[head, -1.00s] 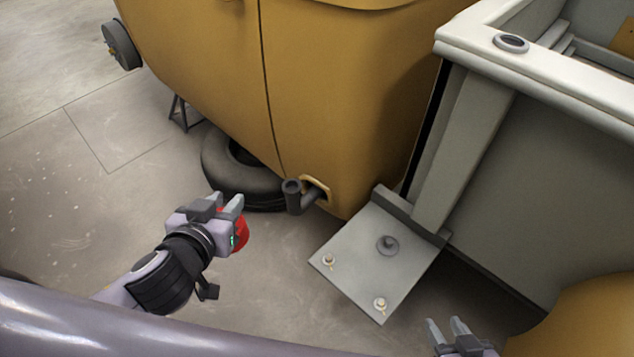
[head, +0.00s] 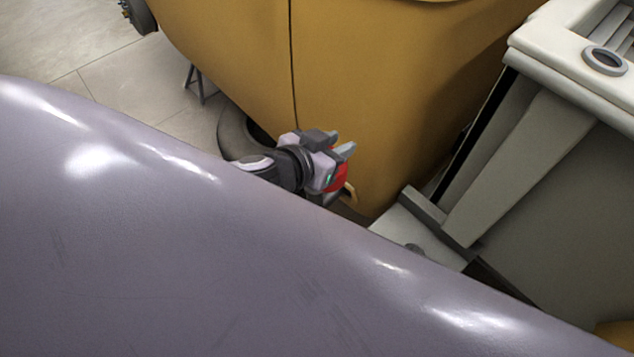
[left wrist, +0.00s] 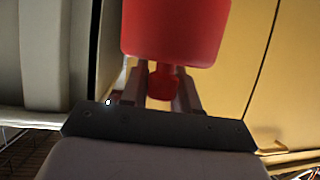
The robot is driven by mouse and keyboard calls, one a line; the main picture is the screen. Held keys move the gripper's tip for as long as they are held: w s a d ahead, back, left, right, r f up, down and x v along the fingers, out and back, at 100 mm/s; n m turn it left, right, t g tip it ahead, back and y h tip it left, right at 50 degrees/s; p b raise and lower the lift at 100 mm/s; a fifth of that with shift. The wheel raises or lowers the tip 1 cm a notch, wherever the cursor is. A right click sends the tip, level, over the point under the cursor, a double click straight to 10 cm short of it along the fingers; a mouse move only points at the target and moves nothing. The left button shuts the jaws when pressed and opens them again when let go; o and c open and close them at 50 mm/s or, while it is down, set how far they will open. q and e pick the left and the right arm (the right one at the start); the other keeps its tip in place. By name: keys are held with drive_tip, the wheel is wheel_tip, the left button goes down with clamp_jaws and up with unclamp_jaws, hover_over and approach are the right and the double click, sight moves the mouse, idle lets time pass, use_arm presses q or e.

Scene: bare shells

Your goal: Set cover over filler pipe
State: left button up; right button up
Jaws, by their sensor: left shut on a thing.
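The red cover (head: 341,178) is in my left gripper (head: 345,148), which shows near the middle of the head view in front of the yellow shell. In the left wrist view the cover (left wrist: 175,32) is a wide red cup with a narrow red knob (left wrist: 163,82). The fingers of my left gripper (left wrist: 158,92) are shut on that knob. The filler pipe is hidden behind my left gripper and arm, or cannot be told apart from them. I cannot tell whether the cover touches the pipe. My right gripper is out of view.
The yellow shell (head: 370,80) stands close behind the gripper. A tyre (head: 232,130) lies at its foot. A grey flat plate (head: 440,243) and a pale boxy shell (head: 540,140) stand to the right.

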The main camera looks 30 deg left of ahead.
use_arm(q)
drive_tip(key=w+a+f+m+g+h, duration=0.1)
drive_tip(key=w+a+f+m+h, duration=0.25)
drive_tip(key=w+a, duration=0.4)
drive_tip(key=f+b, duration=0.3)
drive_tip(key=f, duration=0.3)
drive_tip(key=f+b, duration=0.3)
drive_tip(key=f, duration=0.3)
drive_tip(key=w+f+b, duration=0.1)
drive_tip(key=f+b, duration=0.2)
drive_tip(key=f, duration=0.3)
drive_tip(key=shift+d+f, duration=0.35)
drive_tip(key=shift+s+f+b, duration=0.1)
drive_tip(key=shift+f+b, duration=0.55)
drive_tip(key=shift+b, duration=0.1)
